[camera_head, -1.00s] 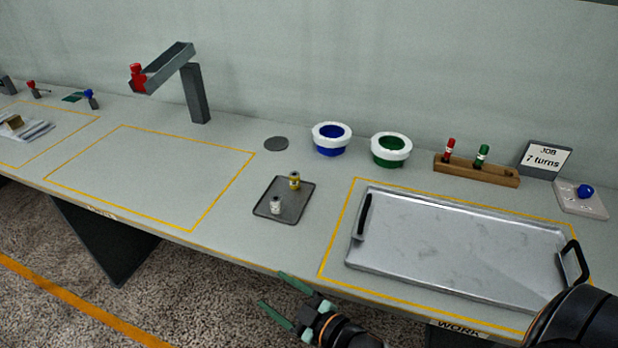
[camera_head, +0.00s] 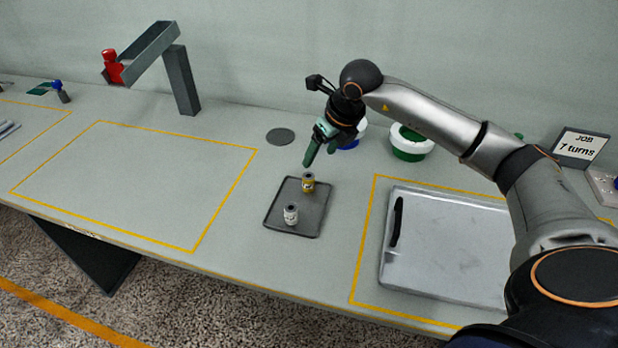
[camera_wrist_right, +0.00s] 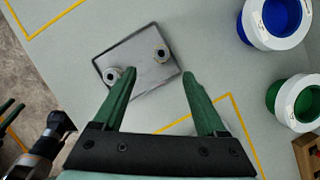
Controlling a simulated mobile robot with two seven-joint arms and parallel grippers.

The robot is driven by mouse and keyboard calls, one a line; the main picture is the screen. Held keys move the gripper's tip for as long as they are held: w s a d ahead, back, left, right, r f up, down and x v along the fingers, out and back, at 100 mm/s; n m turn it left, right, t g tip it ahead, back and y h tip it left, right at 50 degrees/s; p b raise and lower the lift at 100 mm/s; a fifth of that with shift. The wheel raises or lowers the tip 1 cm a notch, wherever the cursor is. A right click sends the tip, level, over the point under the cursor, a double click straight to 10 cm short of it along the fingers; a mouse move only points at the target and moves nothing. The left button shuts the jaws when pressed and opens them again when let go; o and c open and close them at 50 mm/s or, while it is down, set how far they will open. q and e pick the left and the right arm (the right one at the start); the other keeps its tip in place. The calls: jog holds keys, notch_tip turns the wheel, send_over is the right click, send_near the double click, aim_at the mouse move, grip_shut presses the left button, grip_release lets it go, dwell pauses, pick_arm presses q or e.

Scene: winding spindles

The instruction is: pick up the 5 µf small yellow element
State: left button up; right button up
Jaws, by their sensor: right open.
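The small yellow element (camera_head: 308,183) stands upright at the back of a dark grey tray (camera_head: 272,213). A small white element (camera_head: 291,215) stands nearer the tray's front. My right gripper (camera_head: 312,163) is open and empty, just above and behind the yellow element. In the right wrist view, the open green fingers (camera_wrist_right: 160,85) spread over the tray's edge. There, two elements show from above, one at the right end of the tray (camera_wrist_right: 161,52) and one at the left (camera_wrist_right: 112,76). Their labels cannot be read.
A metal tray (camera_head: 440,240) lies at the right. A grey post with a sloped arm (camera_head: 182,80) stands at the left. The yellow-outlined area (camera_head: 135,185) is clear.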

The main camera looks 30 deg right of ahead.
aim_at(308, 176)
jog(key=p+x, duration=0.1)
jog(key=x, duration=1.1)
grip_shut()
dwell(0.4)
